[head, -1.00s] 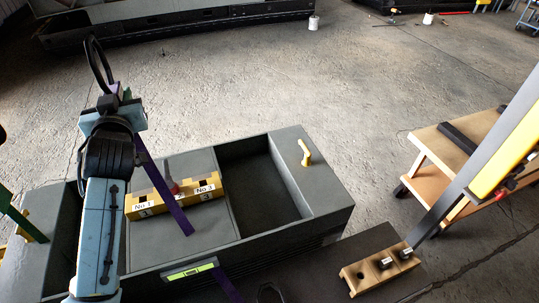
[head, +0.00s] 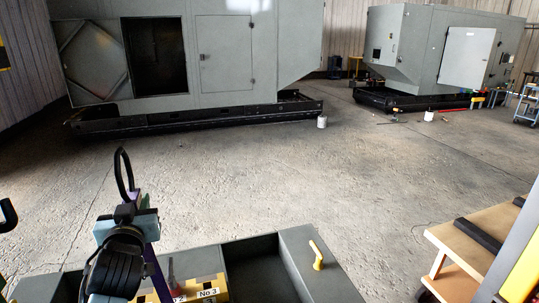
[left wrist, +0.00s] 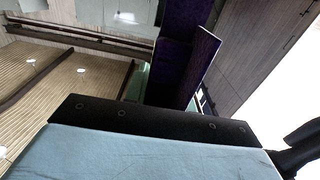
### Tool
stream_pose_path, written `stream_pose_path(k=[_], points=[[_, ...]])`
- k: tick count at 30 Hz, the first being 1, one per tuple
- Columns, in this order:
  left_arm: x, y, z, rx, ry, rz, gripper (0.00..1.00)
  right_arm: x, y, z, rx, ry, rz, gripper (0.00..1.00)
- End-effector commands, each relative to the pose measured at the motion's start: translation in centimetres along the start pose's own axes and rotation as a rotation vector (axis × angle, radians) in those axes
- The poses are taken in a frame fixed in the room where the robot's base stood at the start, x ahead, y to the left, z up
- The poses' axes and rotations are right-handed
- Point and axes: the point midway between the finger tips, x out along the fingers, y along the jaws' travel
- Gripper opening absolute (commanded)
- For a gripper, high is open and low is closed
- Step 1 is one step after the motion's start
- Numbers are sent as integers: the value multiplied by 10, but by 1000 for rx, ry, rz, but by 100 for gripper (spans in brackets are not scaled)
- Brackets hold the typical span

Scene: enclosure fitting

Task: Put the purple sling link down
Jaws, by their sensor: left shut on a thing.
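My left gripper (head: 128,212) is raised at the left of the head view, above the grey open-topped bin. It is shut on the purple sling link (head: 154,272), whose purple strap hangs down beside the wrist toward the bin. A black loop (head: 122,172) stands up above the jaws. In the left wrist view the purple link (left wrist: 176,65) shows as broad dark purple faces just beyond the gripper body. The strap's lower end is out of view.
The grey bin (head: 250,245) has a yellow handle (head: 317,255) on its rim and a yellow numbered block (head: 207,290) inside. A wooden cart (head: 470,240) stands at the right. Large grey enclosures (head: 225,60) stand at the back.

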Motion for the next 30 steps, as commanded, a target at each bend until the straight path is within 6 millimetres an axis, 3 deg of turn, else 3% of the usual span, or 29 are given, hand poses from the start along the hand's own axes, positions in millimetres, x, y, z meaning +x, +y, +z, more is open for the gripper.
stream_pose_path(k=[1, 9, 15, 21, 30], points=[[-9, 2, 24, 3, -6, 16, 0, 13, 0, 1, 0, 0, 0, 36], [-76, 14, 129, 9, -11, 123, 0, 71, -1, 6, 0, 0, 0, 36], [-123, 17, 180, 3, -5, 182, 0, 103, -2, 9, 0, 0, 0, 36], [-148, 18, 199, -4, 2, 209, 0, 117, -2, 11, 0, 0, 0, 36], [-152, 18, 200, -5, 5, 214, 0, 118, -2, 11, 0, 0, 0, 36]])
